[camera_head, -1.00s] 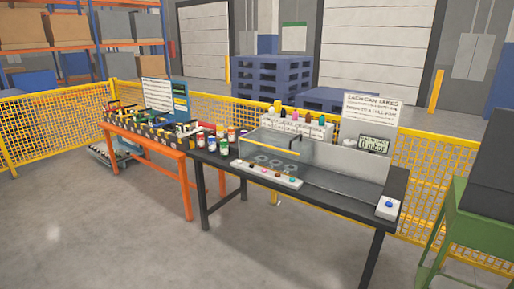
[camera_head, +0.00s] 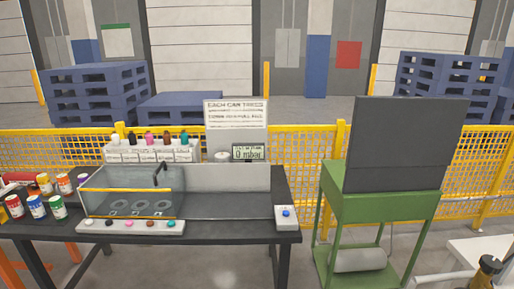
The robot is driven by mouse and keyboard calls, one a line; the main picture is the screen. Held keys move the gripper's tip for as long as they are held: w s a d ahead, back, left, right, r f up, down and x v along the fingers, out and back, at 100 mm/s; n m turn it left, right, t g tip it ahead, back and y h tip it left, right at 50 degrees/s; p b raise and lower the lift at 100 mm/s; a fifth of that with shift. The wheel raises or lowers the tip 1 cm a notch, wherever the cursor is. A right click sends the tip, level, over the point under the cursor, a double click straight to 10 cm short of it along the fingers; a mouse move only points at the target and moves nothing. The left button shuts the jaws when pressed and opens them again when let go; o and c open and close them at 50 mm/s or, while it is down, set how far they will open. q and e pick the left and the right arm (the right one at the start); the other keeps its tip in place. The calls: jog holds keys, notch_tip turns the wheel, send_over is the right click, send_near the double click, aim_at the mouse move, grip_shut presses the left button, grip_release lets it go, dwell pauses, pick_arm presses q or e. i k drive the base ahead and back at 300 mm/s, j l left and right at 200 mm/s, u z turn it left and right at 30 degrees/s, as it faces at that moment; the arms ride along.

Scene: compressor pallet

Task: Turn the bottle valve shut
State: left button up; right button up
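No bottle valve can be made out for certain. At the bottom right corner a dark, brass-coloured fitting (camera_head: 487,267) shows partly, cut off by the picture edge. A pale pipe-like part (camera_head: 436,281) runs towards it from the left. I cannot tell whether these belong to a bottle and its valve. Neither of my grippers is in view.
A black table (camera_head: 240,228) holds a clear-walled tank (camera_head: 225,180), paint cans (camera_head: 37,206) and a blue-button box (camera_head: 286,217). Right of it is a green stand (camera_head: 385,207) with a dark panel (camera_head: 405,143). A yellow mesh fence (camera_head: 308,152) runs behind. Floor shows between table and stand.

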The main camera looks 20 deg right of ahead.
aim_at(490, 264)
jog(key=i+z, duration=0.3)
jog(key=z, duration=0.2)
jog(key=i+z, duration=0.3)
jog(key=z, duration=0.2)
jog(key=i+j+z, duration=0.15)
jog(key=z, duration=0.35)
jog(key=i, duration=0.1)
